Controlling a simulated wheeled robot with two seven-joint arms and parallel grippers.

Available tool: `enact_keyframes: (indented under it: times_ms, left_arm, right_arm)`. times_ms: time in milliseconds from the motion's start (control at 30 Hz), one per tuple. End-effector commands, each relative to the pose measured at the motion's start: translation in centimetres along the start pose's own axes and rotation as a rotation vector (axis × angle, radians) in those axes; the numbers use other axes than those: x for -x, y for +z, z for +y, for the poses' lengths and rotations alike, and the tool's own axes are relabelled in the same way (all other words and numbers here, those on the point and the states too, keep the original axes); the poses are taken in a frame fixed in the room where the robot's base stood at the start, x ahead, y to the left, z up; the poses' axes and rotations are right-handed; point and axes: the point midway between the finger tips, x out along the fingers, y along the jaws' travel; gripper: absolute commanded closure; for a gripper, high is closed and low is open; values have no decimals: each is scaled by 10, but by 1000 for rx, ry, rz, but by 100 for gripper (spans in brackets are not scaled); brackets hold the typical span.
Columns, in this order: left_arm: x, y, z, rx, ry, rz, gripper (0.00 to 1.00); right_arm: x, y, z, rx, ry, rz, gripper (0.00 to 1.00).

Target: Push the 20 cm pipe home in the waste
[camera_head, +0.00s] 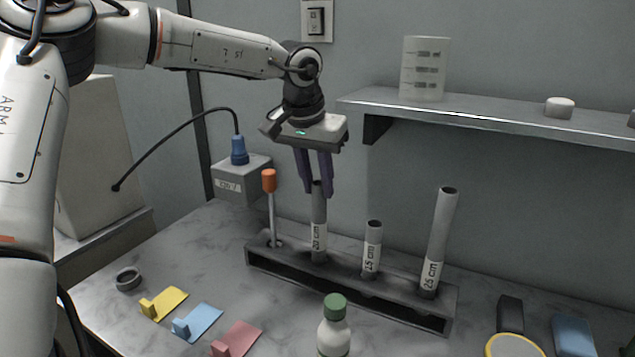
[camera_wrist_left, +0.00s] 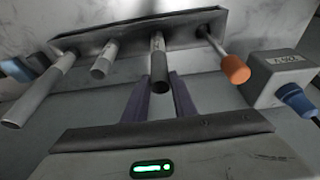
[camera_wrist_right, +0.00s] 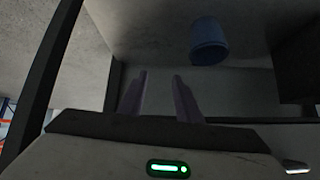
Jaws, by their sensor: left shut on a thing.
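The 20 cm pipe (camera_head: 319,220) is a grey tube with a white label, standing upright in a dark rack (camera_head: 375,305) on the counter. My left gripper (camera_head: 322,192) comes down from above and is shut on the pipe's upper end. In the left wrist view the pipe (camera_wrist_left: 159,65) shows at my left fingertips (camera_wrist_left: 162,82). Its lower end is hidden in the rack. My right gripper (camera_wrist_right: 162,75) has its fingers apart with nothing between them. It is out of the head view. I cannot make out the waste in any view.
A 15 cm pipe (camera_head: 371,255) and a taller, leaning 25 cm pipe (camera_head: 438,235) share the rack with an orange-handled tool (camera_head: 269,182). A green-capped bottle (camera_head: 334,330) stands in front. A shelf (camera_head: 480,112) juts out at right. A blue cup (camera_wrist_right: 208,42) shows in the right wrist view.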

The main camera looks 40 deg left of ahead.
Motion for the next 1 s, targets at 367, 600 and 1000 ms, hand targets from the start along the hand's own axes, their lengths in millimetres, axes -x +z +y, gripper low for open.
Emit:
enact_keyframes:
  times_ms: [367, 600, 1000]
  left_arm:
    - [39, -13, 0, 1, 1, 5, 98]
    - [61, -20, 0, 1, 0, 4, 98]
    - [76, -24, 0, 0, 0, 1, 98]
  right_arm:
    - [14, -15, -2, 0, 0, 3, 69]
    - [14, -14, -2, 0, 0, 2, 69]
    - [14, -14, -2, 0, 0, 1, 69]
